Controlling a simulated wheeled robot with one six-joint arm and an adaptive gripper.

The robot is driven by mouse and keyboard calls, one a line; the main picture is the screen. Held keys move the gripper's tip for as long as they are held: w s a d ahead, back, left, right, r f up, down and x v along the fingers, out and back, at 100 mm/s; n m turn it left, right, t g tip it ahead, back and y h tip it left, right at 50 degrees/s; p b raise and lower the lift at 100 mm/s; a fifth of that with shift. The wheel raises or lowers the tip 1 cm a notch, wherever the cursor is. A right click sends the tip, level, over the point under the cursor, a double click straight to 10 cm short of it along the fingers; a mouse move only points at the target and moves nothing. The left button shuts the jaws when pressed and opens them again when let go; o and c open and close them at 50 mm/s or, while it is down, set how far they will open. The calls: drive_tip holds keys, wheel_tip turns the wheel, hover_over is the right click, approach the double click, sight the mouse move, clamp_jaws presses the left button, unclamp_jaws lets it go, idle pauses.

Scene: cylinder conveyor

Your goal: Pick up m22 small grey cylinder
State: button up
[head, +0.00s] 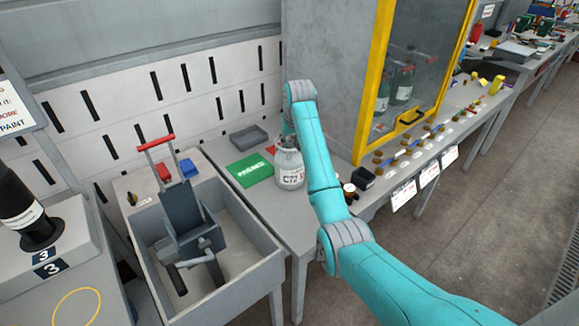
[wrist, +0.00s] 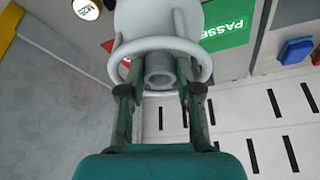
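The small grey cylinder (head: 289,169), marked C72, stands upright on the grey table beside the tall cabinet. In the wrist view its pale body (wrist: 160,18), round guard ring and central valve neck fill the top middle. My gripper (wrist: 160,78) is right at the cylinder's top, with one finger on each side of the valve neck, close to it. Whether the fingertips press on the neck cannot be made out.
A green sign (head: 250,169) lies left of the cylinder, with a grey tray (head: 248,138) behind. A bin (head: 262,270) holding a hand trolley (head: 182,215) stands left. The yellow-framed cabinet (head: 330,75) rises close behind. A small black box (head: 363,178) sits right of my arm.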

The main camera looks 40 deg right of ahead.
clamp_jaws()
drive_tip(key=shift+r, duration=0.15)
